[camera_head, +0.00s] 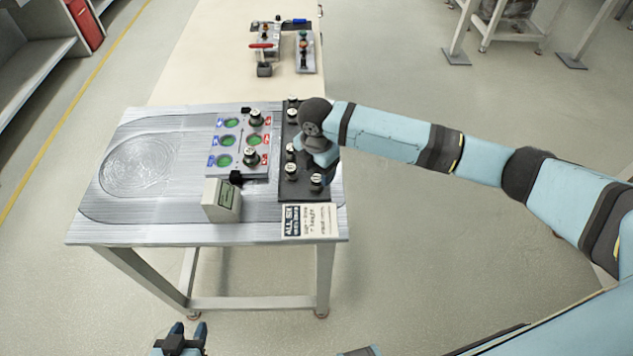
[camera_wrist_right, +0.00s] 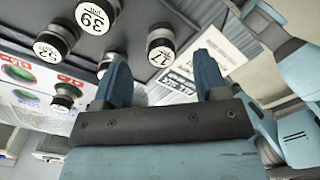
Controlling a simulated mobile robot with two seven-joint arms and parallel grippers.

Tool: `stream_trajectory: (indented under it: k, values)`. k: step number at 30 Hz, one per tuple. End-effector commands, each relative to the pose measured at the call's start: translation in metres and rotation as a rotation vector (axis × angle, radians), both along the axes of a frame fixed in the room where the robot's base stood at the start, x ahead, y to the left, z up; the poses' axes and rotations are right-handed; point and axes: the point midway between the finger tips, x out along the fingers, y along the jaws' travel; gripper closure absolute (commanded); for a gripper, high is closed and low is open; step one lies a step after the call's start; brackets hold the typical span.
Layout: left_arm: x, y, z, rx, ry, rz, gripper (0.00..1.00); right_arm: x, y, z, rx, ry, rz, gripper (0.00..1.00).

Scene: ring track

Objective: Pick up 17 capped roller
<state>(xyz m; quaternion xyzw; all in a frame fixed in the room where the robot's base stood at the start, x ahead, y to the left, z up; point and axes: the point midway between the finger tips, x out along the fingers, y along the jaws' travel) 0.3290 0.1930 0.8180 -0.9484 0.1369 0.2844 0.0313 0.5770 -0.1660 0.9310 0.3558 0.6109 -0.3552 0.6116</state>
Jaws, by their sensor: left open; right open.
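In the right wrist view the 17 capped roller (camera_wrist_right: 160,47) stands upright on the dark tray, its white cap showing 17. It appears between and just beyond the fingers of my right gripper (camera_wrist_right: 163,72), which is open and empty. In the head view my right gripper (camera_head: 322,158) is over the dark tray (camera_head: 309,194), its fingers mostly hidden by the wrist. The roller at the tray's near right (camera_head: 316,182) seems to be the same one, but its number is unreadable there. My left gripper (camera_head: 181,340) is open and empty at the bottom, away from the table.
Rollers marked 39 (camera_wrist_right: 95,14) and 52 (camera_wrist_right: 54,42) stand close by. A panel (camera_head: 262,171) with green holes lies left of the tray and holds some rollers. A grey box (camera_head: 222,201) and a sign (camera_head: 309,221) are at the near side. The table's left is clear.

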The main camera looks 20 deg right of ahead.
Motion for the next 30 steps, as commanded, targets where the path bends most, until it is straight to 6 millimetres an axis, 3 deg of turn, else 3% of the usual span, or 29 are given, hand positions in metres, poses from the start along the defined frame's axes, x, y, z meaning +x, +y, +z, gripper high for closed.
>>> stream_trajectory:
  k: [7,16,17,24,30]
  values:
    - [-0.001,0.000,0.003,0.001,0.003,0.000,0.57,-0.002,0.000,-0.037,-0.001,0.003,-0.002,0.34]
    - [-0.001,0.000,0.003,0.001,0.003,0.001,0.57,-0.002,0.000,-0.044,0.000,0.001,0.000,0.34]
    - [-0.001,0.000,0.003,0.001,0.003,0.001,0.57,-0.002,0.000,-0.044,0.000,0.001,0.000,0.36]
    - [-0.001,0.000,0.003,0.000,0.002,0.001,0.57,-0.002,0.000,-0.044,0.000,0.001,-0.001,0.91]
    - [-0.001,0.000,0.004,0.000,0.001,0.001,0.57,-0.002,0.000,-0.043,0.000,0.000,-0.001,0.91]
